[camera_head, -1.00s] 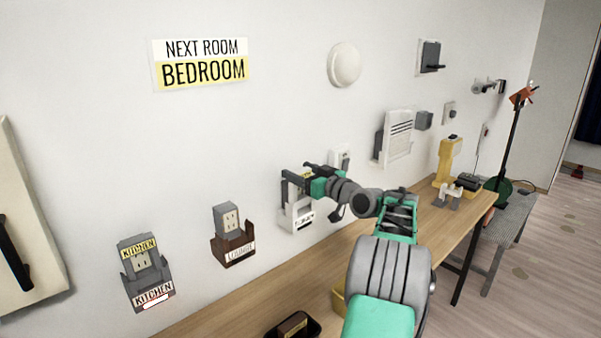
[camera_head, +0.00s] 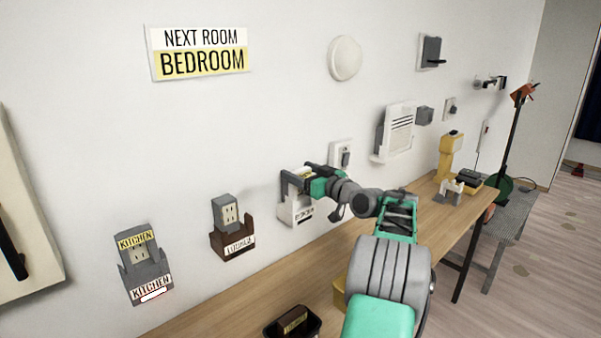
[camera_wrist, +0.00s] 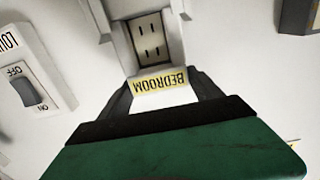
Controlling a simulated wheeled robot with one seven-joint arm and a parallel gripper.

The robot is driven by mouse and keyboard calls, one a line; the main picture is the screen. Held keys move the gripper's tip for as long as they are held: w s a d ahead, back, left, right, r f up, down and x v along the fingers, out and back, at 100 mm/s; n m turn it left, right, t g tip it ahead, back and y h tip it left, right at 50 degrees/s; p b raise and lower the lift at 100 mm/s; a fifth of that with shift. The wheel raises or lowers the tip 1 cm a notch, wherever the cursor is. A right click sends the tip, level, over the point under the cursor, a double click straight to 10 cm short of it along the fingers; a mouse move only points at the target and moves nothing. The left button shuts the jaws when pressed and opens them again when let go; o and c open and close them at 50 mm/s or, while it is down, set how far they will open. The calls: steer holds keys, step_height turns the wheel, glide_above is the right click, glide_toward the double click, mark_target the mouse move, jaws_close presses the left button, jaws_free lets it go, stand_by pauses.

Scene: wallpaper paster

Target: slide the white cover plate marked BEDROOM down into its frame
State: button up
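The white BEDROOM cover plate (camera_wrist: 165,100) is between the two dark fingers of my gripper (camera_wrist: 160,78) in the wrist view. Its yellow BEDROOM label reads upside down there, and beige socket slots show beyond it. The fingers flank the plate's label end and appear shut on its sides. The white frame (camera_wrist: 97,15) has a side wall beside the plate's far end. In the head view the white frame (camera_head: 299,214) with its label is on the wall, directly below my gripper (camera_head: 296,178). My gripper hides most of the plate there, so its depth in the frame is unclear.
A brown LOUNGE frame (camera_head: 238,247) with an outlet plate and a grey KITCHEN frame (camera_head: 150,292) are on the wall to the left. A light switch (camera_head: 342,153) is close to the right. The wooden table (camera_head: 240,300) runs below, with a dark tray (camera_head: 312,322).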

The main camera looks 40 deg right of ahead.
steer(key=o, duration=0.3)
steer(key=shift+o, duration=0.2)
steer(key=s+b, duration=0.1)
steer(key=s, duration=0.6)
steer(key=shift+s, duration=0.4)
steer(key=shift+d, duration=0.15)
